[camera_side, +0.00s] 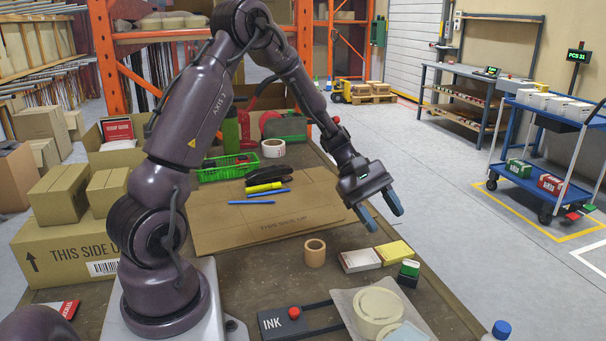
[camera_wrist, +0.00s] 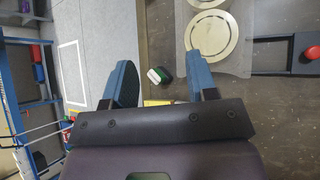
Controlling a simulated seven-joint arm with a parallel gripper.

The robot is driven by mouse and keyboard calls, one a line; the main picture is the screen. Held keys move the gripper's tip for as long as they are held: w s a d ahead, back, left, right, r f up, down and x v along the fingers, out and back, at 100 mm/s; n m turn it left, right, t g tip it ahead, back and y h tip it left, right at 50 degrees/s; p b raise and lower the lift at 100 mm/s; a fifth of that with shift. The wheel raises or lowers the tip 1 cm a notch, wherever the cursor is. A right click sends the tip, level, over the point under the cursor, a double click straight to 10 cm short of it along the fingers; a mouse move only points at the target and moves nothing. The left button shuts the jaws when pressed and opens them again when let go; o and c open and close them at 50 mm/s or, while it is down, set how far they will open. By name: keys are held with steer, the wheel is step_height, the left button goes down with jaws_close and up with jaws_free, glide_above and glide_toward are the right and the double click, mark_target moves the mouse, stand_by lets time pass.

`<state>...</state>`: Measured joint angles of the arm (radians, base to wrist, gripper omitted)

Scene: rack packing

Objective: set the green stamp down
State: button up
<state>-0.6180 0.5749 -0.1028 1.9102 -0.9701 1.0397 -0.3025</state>
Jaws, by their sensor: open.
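The green stamp (camera_side: 410,267) stands upright on the table near its right edge, with a green top, a pale band and a dark base. It also shows in the wrist view (camera_wrist: 163,75), between my two fingers in the picture but well beyond them. My gripper (camera_side: 383,212) is open and empty. It hangs in the air above and behind the stamp, with its blue fingers spread and pointing down and to the right. Nothing touches the stamp from the gripper.
In front are pale rolls (camera_side: 378,307) and an INK box (camera_side: 285,322) with a red knob. Flat cardboard (camera_side: 240,215) lies behind.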

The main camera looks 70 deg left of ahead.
steer(key=s+d+r+m+y, duration=0.4)
steer(key=s+r+m, duration=0.3)
steer(key=s+m, duration=0.1)
steer(key=s+d+r+m+t+y, duration=0.1)
steer(key=s+d+r+m+y, duration=0.3)
steer(key=s+r+m, duration=0.4)
steer(key=shift+s+r+m+y, duration=0.35)
steer(key=shift+s+m, duration=0.35)
steer(key=shift+s, duration=1)
steer(key=shift+d, duration=0.1)
